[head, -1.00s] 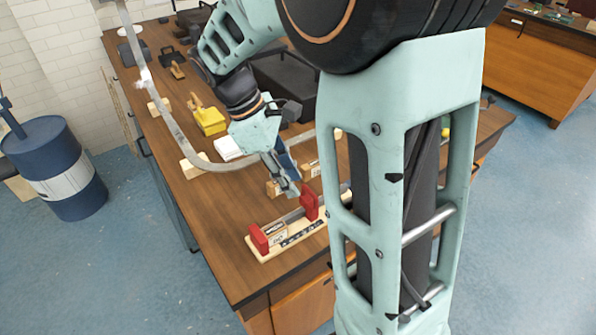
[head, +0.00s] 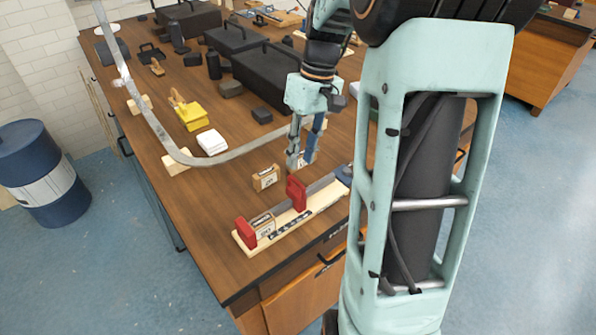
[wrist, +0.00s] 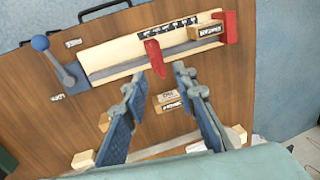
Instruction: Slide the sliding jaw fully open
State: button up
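A wooden vise-like fixture (head: 262,244) lies near the table's front edge and also shows in the wrist view (wrist: 118,60). The red sliding jaw (head: 296,194) stands partway along its rail, apart from the red end jaw (head: 246,233). In the wrist view the sliding jaw (wrist: 154,56) points down toward the gap between my fingers, and the end jaw (wrist: 230,27) is at upper right. My gripper (head: 302,163) is open, just behind the sliding jaw. In the wrist view my gripper (wrist: 157,78) has its fingertips either side of the jaw's lower end; contact cannot be told.
A labelled block (wrist: 205,33) sits by the end jaw. A blue-knobbed lever (wrist: 46,50) is at the rail's other end. Another labelled block (head: 266,178) stands behind the fixture. A curved metal strip (head: 160,130), a yellow item (head: 192,115) and black cases (head: 275,80) lie farther back.

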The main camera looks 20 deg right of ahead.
aim_at(297, 180)
jog(key=f, duration=0.2)
jog(key=a+f, duration=0.1)
jog(key=f, duration=0.2)
jog(key=shift+s, duration=0.15)
grip_shut()
jog(key=shift+d, duration=0.1)
